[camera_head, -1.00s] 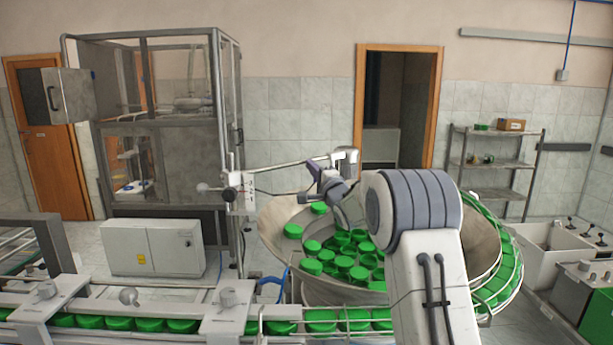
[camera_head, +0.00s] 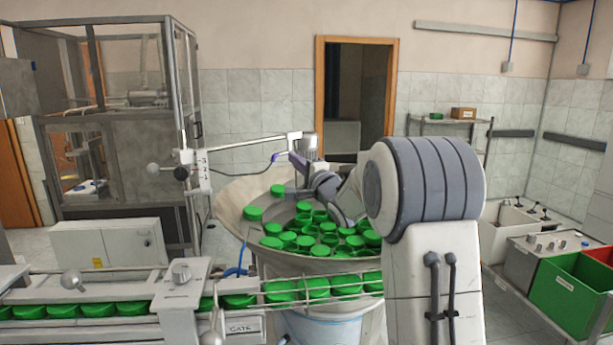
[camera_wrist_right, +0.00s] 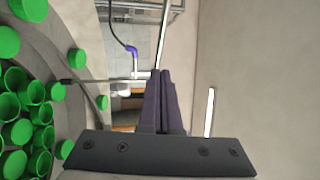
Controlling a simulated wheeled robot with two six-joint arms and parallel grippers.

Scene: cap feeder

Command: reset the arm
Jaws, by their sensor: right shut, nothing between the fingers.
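My right arm (camera_head: 425,190) reaches over the feeder bowl in the head view. My right gripper (camera_head: 294,160) is small there, with dark purple fingers above the bowl's far side. In the right wrist view the gripper's fingers (camera_wrist_right: 160,75) lie side by side, shut and empty. The round metal feeder bowl (camera_head: 232,205) holds many green caps (camera_head: 271,243), several of them higher on its left slope. Caps also show at the left of the wrist view (camera_wrist_right: 15,105), apart from the fingers. My left gripper is in neither current view.
A conveyor with green caps (camera_head: 97,310) and a gate (camera_head: 180,290) runs along the front. A white measuring arm (camera_head: 250,143) on a post extends close to my right gripper. A glazed machine cabinet (camera_head: 110,165) stands left. Green and red bins (camera_head: 570,295) stand right.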

